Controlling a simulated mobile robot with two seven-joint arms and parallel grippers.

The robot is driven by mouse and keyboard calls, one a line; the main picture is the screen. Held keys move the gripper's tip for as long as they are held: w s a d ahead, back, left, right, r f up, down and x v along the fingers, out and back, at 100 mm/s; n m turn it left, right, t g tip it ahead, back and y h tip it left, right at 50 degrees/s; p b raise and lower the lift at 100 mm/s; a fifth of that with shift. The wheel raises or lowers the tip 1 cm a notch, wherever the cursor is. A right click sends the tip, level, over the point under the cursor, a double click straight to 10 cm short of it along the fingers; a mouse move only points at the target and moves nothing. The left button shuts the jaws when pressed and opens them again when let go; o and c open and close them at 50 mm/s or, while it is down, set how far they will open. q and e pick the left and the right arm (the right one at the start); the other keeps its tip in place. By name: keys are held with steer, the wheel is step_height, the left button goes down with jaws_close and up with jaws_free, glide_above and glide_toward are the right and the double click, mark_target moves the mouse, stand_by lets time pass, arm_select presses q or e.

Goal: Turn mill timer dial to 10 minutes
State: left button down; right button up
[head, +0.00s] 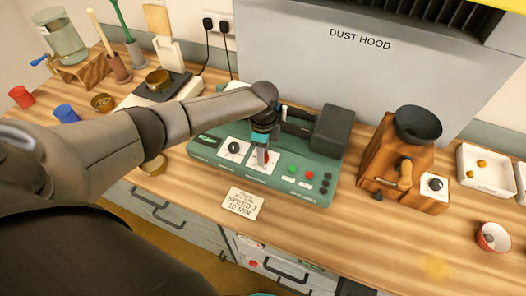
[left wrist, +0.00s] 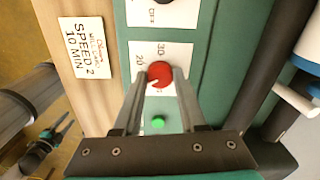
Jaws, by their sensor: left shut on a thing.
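The green mill (head: 270,185) stands on the wooden counter. It has a black speed dial (head: 234,147) on a white plate and a red timer dial to the right of it. The red timer dial (left wrist: 160,75) shows in the left wrist view on a white plate with the marks 20 and 30. My left gripper (left wrist: 162,78) is shut on the red dial, a finger on each side. In the head view my left gripper (head: 262,158) comes down over the timer plate and hides much of the dial.
A note card (head: 242,202) reading speed 2, 10 min lies in front of the mill. Green and red buttons are beside the timer. A wooden grinder (head: 385,160) stands right, a scale (head: 157,90) left. The dust hood (head: 350,70) rises behind.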

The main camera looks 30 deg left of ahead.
arm_select(q)
steer(key=shift+c, duration=2.3)
jaws_free()
step_height(320, 180, up, 15)
steer(key=shift+p, duration=0.4)
steer(key=shift+s, duration=0.1)
